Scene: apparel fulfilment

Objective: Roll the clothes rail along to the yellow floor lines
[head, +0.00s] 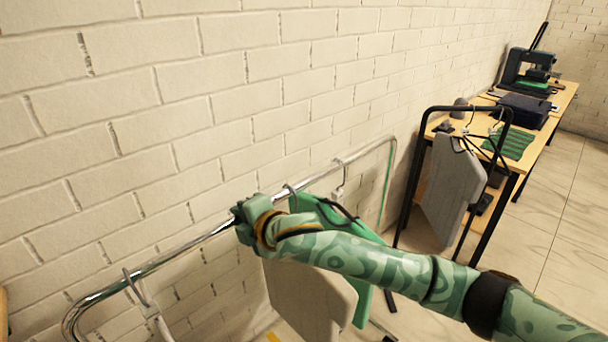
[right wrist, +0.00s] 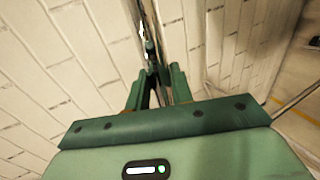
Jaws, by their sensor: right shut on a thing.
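The clothes rail (head: 185,248) is a chrome frame with a long top bar along the white brick wall. Hangers hook over the bar, and a grey garment (head: 305,298) and a green garment (head: 365,300) hang under my arm. My right gripper (head: 241,220) is shut on the top bar, about midway along it. In the right wrist view, the fingers (right wrist: 157,78) close around the bar (right wrist: 149,45). A short piece of yellow floor line (head: 272,337) shows at the bottom edge. A yellow line (right wrist: 288,109) also shows in the right wrist view. My left gripper is not in view.
A black-framed stand (head: 402,190) with a grey board-like garment (head: 446,188) stands beyond the rail's far end. Behind it is a wooden workbench (head: 552,108) with a green striped cloth (head: 508,142) and a dark press (head: 530,75). Tiled floor (head: 565,225) is open at the right.

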